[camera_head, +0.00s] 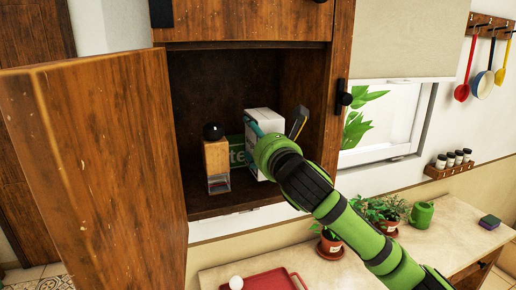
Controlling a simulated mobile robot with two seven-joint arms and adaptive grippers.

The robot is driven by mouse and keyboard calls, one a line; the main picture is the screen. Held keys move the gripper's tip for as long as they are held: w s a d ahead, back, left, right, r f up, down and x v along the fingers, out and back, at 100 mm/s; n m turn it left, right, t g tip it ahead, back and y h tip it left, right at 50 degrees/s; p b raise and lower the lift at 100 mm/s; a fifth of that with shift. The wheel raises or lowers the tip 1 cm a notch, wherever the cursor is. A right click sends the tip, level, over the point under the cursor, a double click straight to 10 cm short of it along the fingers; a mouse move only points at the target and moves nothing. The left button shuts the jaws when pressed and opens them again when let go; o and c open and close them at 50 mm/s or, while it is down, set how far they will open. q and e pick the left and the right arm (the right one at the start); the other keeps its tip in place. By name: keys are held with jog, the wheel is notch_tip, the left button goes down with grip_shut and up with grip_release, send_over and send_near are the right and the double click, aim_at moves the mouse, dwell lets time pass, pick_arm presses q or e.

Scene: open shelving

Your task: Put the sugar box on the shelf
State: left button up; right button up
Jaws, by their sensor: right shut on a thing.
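The sugar box appears to be the white box (263,115) inside the open wooden cabinet, at the right of its shelf. My right gripper (275,128) reaches into the cabinet and is shut on this white box, with fingers at either side of it. The gripper and wrist hide the box's lower front, so I cannot tell whether its base touches the shelf (236,199). My left gripper is not in view.
An orange-brown carton (216,157) with a black round thing (212,131) at its top and a green box (238,151) stand left of the white box. The open cabinet door (105,170) fills the left. Below are a counter (440,235), red tray (262,281) and potted plants (330,240).

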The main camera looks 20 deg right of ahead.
notch_tip(320, 180, down, 2)
jog(key=shift+f+p, duration=0.25)
jog(key=shift+p, duration=0.05)
jog(key=shift+f, duration=0.1)
jog(key=o, duration=1.6)
jog(key=shift+f, duration=0.2)
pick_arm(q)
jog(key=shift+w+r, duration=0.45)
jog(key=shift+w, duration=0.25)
pick_arm(e)
jog(key=shift+a, duration=0.1)
jog(key=shift+r, duration=0.2)
jog(key=shift+s+f+b, duration=0.15)
jog(key=shift+s+b, duration=0.15)
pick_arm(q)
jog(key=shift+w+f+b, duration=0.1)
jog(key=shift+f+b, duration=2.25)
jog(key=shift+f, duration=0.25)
pick_arm(e)
jog(key=shift+s+d, duration=0.2)
jog(key=shift+s, duration=5.55)
